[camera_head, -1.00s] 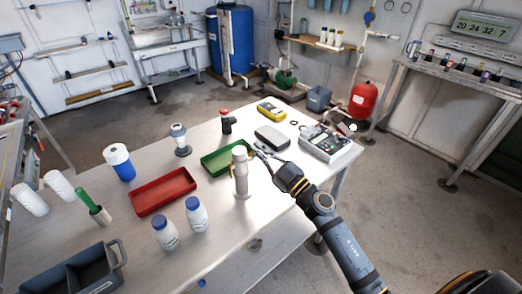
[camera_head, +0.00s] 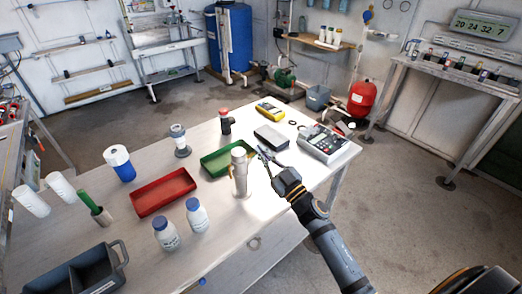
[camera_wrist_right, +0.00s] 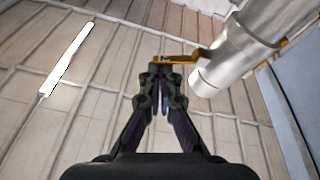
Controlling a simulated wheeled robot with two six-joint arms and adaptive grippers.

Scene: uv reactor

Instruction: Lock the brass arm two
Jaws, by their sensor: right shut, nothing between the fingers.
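A silvery upright metal cylinder (camera_head: 240,177) stands on the table near its middle. Small brass-coloured parts show at its side, one of them low on its left (camera_head: 232,171). In the right wrist view the cylinder (camera_wrist_right: 236,58) crosses the upper right, and a brass arm (camera_wrist_right: 176,59) sticks out sideways from it. I cannot tell which number this arm bears. My right gripper (camera_head: 262,151) is just right of the cylinder's upper part, shut and empty. In the wrist view its fingertips (camera_wrist_right: 160,82) are below the brass arm, apparently apart from it. My left gripper is not in view.
A green tray (camera_head: 215,163) lies behind the cylinder and a red tray (camera_head: 163,193) to its left. Two white bottles with blue caps (camera_head: 197,216) stand at the front left. A grey case (camera_head: 271,137) and a boxy meter (camera_head: 323,143) lie at the back right.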

